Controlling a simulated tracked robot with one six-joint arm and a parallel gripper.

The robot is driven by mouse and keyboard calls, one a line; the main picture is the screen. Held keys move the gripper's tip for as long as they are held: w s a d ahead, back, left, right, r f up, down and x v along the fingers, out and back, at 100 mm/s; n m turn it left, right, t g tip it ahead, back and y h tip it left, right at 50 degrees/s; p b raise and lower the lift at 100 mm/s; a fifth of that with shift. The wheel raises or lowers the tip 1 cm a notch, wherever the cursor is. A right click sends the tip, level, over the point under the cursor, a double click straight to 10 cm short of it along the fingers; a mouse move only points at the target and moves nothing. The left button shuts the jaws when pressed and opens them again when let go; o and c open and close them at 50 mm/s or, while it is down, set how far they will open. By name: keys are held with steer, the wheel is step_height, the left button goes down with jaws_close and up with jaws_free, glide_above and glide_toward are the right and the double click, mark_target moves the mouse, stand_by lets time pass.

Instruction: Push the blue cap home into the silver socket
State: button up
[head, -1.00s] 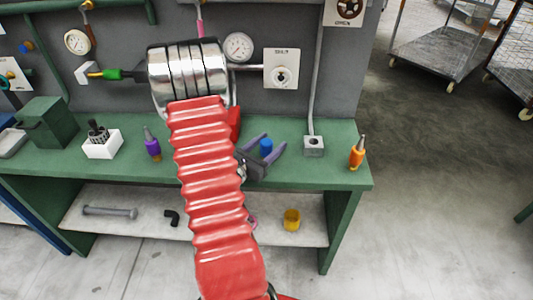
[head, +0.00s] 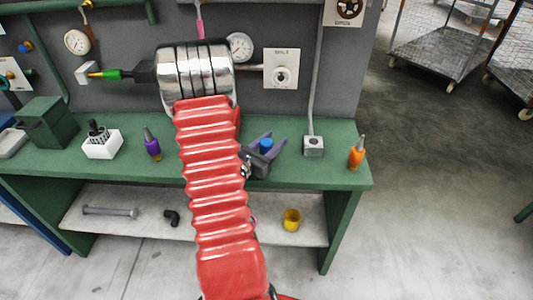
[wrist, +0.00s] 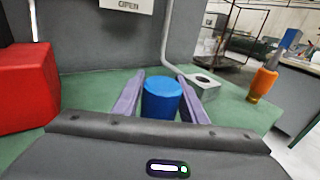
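The blue cap (head: 266,145) is upright on the green bench, between the two purple fingers of my gripper (head: 277,138). The silver socket (head: 313,146) is a small grey block on the bench, to the right of the cap.
A thin grey pipe (head: 314,85) comes down the wall behind the socket. An orange bottle (head: 356,154) stands at the bench's right end. A purple bottle (head: 152,145) and a white holder (head: 102,145) stand left of my arm. A red block (wrist: 28,87) is left in the wrist view.

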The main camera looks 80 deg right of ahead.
steer(key=c, duration=0.8)
steer(key=shift+c, duration=0.2)
steer(key=shift+r, duration=0.15)
step_height(320, 180, up, 10)
stand_by(0.4)
stand_by(0.5)
